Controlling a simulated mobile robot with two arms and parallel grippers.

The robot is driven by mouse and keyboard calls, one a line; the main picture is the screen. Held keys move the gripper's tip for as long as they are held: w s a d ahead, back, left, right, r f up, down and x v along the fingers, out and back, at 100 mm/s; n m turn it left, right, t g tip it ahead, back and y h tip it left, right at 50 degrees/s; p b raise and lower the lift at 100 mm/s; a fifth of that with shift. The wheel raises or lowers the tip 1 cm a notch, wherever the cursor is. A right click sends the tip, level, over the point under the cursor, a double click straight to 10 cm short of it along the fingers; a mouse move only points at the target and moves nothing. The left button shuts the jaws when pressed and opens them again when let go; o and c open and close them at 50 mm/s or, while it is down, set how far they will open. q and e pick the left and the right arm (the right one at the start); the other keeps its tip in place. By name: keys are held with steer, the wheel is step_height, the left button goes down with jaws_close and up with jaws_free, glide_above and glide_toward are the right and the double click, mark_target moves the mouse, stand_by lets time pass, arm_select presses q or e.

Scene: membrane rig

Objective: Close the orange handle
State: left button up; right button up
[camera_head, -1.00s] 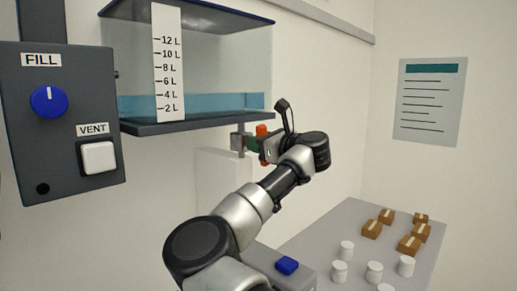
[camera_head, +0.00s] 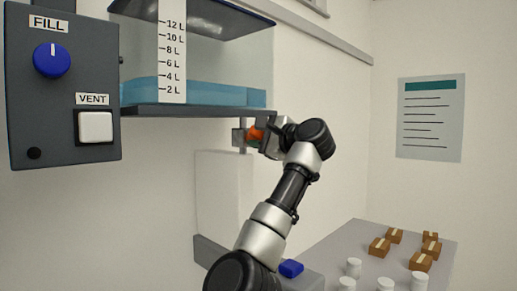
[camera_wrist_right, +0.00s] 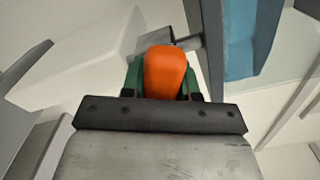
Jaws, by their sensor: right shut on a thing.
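The orange handle (camera_head: 256,133) sits on a fitting just under the right end of the water tank (camera_head: 205,94). My right gripper (camera_head: 262,137) is at the handle and partly covers it in the head view. In the right wrist view the orange handle (camera_wrist_right: 166,72) fills the space between the two green fingertips of my right gripper (camera_wrist_right: 163,78), which is shut on it. A grey metal pipe piece (camera_wrist_right: 185,42) shows behind the handle. My left gripper is in neither view.
A dark control panel (camera_head: 65,125) with a blue FILL knob (camera_head: 51,60) and a white VENT button (camera_head: 96,126) is at the left. A grey table (camera_head: 335,246) with brown boxes and white jars stands lower right. A blue button (camera_head: 291,268) is below my arm.

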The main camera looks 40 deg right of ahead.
steer(key=n+b, duration=0.2)
steer(key=n, duration=0.1)
steer(key=shift+f, duration=0.35)
steer(key=shift+n+b, duration=0.4)
steer(key=shift+n, duration=0.6)
steer(key=shift+a, duration=0.1)
steer(key=o, duration=0.9)
steer(key=shift+s, duration=0.15)
steer(key=shift+s+b, duration=0.35)
steer(key=s+b, duration=0.1)
steer(key=s, duration=0.2)
steer(key=s+b, duration=0.1)
steer(key=s, duration=0.2)
steer(key=s+d+b, duration=0.1)
steer(key=s, duration=0.3)
steer(key=shift+r+b, duration=0.1)
steer(key=shift+b, duration=0.25)
